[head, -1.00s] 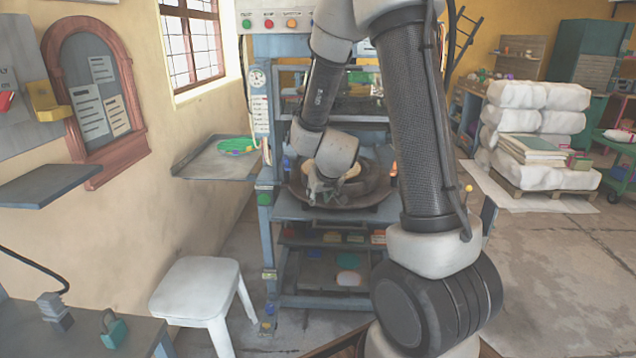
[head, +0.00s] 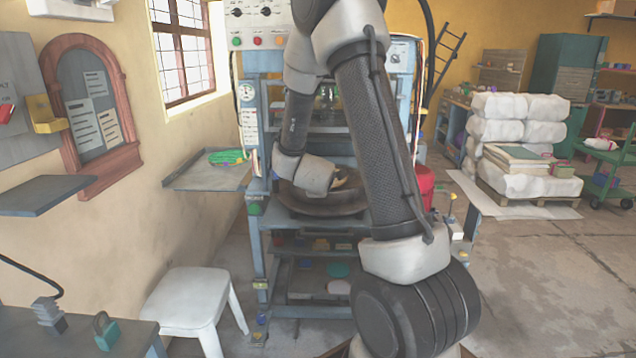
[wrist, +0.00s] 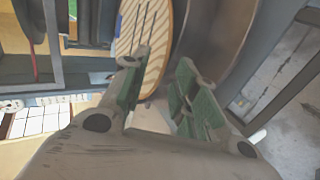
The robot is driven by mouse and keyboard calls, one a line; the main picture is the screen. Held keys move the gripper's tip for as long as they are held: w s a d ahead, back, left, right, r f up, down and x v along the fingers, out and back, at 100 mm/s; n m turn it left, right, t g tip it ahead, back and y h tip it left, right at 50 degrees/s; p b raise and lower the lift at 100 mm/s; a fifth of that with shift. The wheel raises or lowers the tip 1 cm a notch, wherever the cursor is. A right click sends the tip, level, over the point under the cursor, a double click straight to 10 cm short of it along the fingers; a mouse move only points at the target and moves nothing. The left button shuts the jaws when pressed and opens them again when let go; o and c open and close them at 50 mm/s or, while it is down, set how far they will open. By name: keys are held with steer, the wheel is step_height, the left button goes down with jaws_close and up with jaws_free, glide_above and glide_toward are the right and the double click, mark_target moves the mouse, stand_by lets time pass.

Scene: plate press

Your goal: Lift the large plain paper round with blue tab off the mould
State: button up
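In the head view my wrist is over the mould and hides most of what lies there; the fingertips are not clear.
The blue press frame (head: 255,235) surrounds the mould, with lower shelves below. A side tray (head: 205,178) holds a green item at left. A white stool (head: 185,300) stands at front left. A red container (head: 424,185) is right of the press. Floor at right is open.

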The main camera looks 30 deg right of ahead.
steer(key=x, duration=0.2)
steer(key=shift+w+d+f, duration=0.2)
steer(key=shift+w+f, duration=0.05)
jaws_close()
